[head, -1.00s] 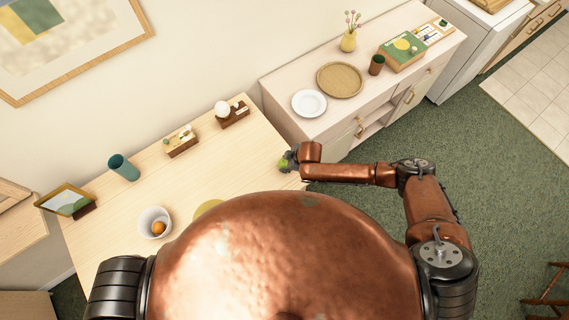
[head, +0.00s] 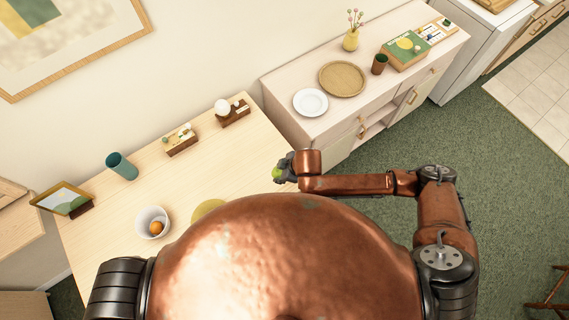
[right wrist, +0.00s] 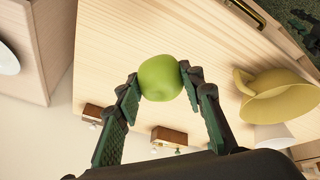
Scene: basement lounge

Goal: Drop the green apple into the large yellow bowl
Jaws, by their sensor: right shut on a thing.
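The green apple (head: 277,174) is held between the fingertips of my right gripper (head: 281,170), above the right part of the wooden table. In the right wrist view the apple (right wrist: 161,78) sits between both fingers (right wrist: 158,80). The large yellow bowl (head: 207,209) is on the table to the left of the gripper in the head view, mostly hidden by my own body. In the right wrist view the yellow bowl (right wrist: 290,107) is at the right, apart from the apple. My left gripper is not in view.
A white bowl (head: 143,221) with an orange fruit (head: 156,228) stands left of the yellow bowl. A teal cup (head: 121,166), a picture frame (head: 62,199) and small wooden holders (head: 181,146) line the table's back. A sideboard with a white plate (head: 311,102) stands behind right.

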